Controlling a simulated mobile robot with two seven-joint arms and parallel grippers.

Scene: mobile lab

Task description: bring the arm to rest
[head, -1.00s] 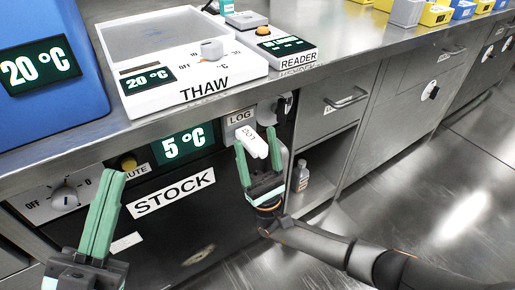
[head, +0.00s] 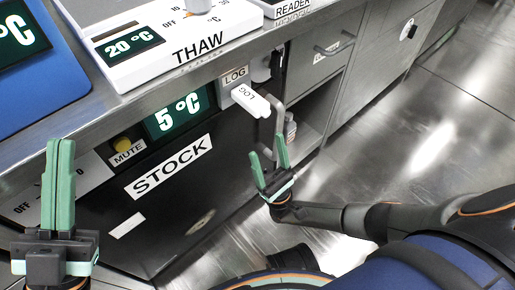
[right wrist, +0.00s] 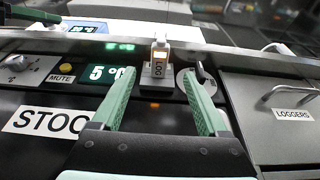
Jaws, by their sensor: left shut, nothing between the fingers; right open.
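My right gripper (head: 268,147) is open and empty, below and slightly right of the white logger (head: 257,100). The logger sticks out from the LOG holder (head: 234,77) on the bench front, apart from my fingers. In the right wrist view the open fingers (right wrist: 158,72) spread with nothing between them, and the logger (right wrist: 160,47) stands in its holder beyond them. My left gripper (head: 60,143) is shut and empty, upright at the lower left in front of the STOCK unit (head: 190,185).
A THAW unit (head: 165,50) sits on the bench top beside a blue box (head: 50,85). A hook-shaped handle (head: 282,100) and an open shelf with a bottle (head: 290,128) lie close to my right gripper. The LOGGERS drawer (right wrist: 280,115) is closed. Floor at the right is clear.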

